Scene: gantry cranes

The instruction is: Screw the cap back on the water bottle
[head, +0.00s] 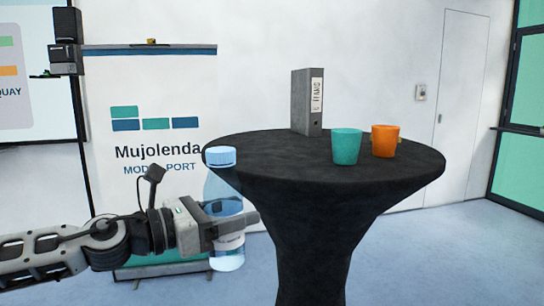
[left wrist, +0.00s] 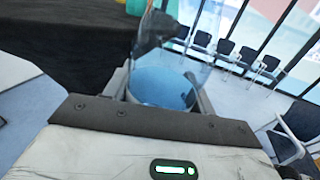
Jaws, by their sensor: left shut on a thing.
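The clear, bluish water bottle (head: 224,192) stands about upright in the head view, in front of the round table's left edge. My left gripper (head: 232,220) is shut around its body and holds it in the air. The light blue cap (head: 220,156) shows at the bottle's top; whether it is screwed tight or only rests there I cannot tell. In the left wrist view the bottle (left wrist: 168,85) fills the space between the fingers, and its cap cannot be made out. My right gripper is in neither view.
A round table with a black cloth (head: 290,165) stands beside the bottle. On it are a grey binder (head: 307,102), a teal cup (head: 346,146) and an orange cup (head: 385,140). A banner (head: 150,100) stands behind my left arm. Several chairs (left wrist: 233,50) stand farther off.

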